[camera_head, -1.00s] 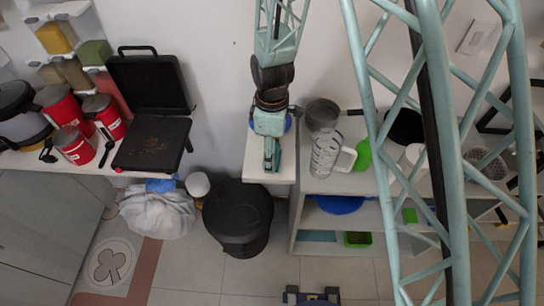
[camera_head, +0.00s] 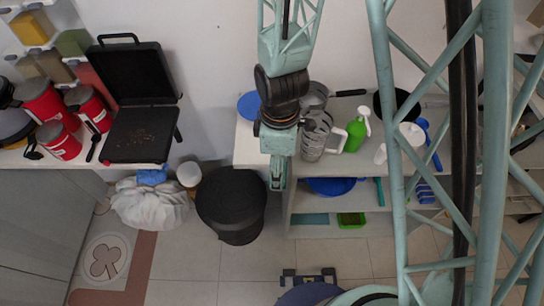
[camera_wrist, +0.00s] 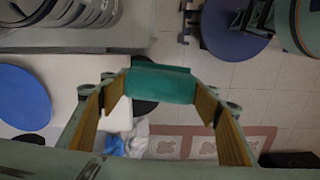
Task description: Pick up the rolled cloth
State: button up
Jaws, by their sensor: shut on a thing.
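The rolled cloth (camera_wrist: 160,83) is a short teal roll in the wrist view. It lies crosswise between the tan inner pads of my gripper (camera_wrist: 163,100), which is shut on it. In the head view my gripper (camera_head: 278,178) points down just in front of the white counter's edge, with floor below. There the cloth is hard to tell from the gripper, which has a similar colour.
A blue plate (camera_head: 249,105), a ribbed clear jug (camera_head: 314,140) and a green spray bottle (camera_head: 356,132) stand near my gripper. A black bin (camera_head: 231,208) and a white bag (camera_head: 149,204) stand on the floor. Open floor lies in front.

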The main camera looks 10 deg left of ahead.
jog(key=shift+s+d+r, duration=0.1)
jog(key=shift+s+d, duration=0.25)
jog(key=shift+s, duration=0.2)
jog(key=shift+s+d+r, duration=0.1)
jog(key=shift+s+d, duration=0.25)
jog(key=shift+s, duration=0.2)
jog(key=shift+o, duration=0.3)
jog(key=shift+w+f, duration=0.15)
jog(key=shift+w, duration=0.05)
